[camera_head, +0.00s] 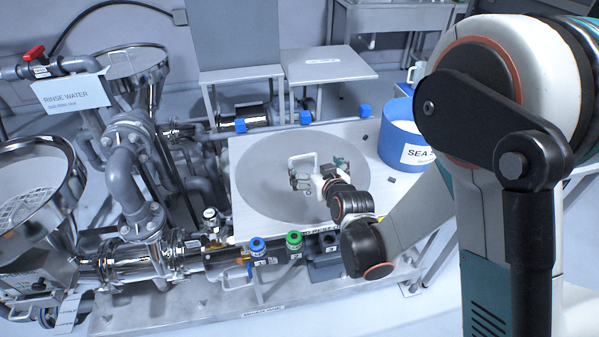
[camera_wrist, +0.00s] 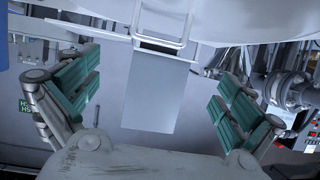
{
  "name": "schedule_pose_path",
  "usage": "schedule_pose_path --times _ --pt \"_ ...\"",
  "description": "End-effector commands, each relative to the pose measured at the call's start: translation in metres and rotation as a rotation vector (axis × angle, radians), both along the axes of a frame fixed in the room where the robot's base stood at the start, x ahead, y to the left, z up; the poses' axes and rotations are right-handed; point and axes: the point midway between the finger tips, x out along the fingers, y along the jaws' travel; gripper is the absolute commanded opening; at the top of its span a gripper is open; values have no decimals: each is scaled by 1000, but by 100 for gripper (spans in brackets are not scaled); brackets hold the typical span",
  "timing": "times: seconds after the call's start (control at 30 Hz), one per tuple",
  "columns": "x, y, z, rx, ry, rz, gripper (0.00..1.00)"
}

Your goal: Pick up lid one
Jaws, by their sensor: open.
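A large round grey lid-like disc (camera_head: 262,190) lies in a white square top plate; I cannot read any marking that names it lid one. A pale U-shaped handle (camera_head: 303,160) stands up near its middle. My gripper (camera_head: 318,173) is over the disc, close to the handle, with its teal fingers spread and nothing held. In the wrist view the handle (camera_wrist: 160,28) is at the top centre, beyond and between the open fingers of my gripper (camera_wrist: 156,95). The gap between fingers and handle is hard to judge.
Blue blocks (camera_head: 305,118) line the plate's far edge. A blue tub (camera_head: 403,145) with a label starting "SEA" stands right. Steel pipes (camera_head: 128,175) and a "RINSE WATER" sign (camera_head: 72,92) crowd the left. Blue and green-capped fittings (camera_head: 293,240) stand along the near edge.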

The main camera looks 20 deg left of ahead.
Motion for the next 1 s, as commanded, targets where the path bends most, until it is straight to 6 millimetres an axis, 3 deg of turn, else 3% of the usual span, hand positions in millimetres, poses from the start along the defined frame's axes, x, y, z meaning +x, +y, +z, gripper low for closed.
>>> schedule_pose_path --times 0.4,0.73,1.0 --pt "53 38 -30 -1 -1 1 100" --pt "68 47 -39 -1 -1 0 100" --pt "96 65 -57 -1 0 0 100"
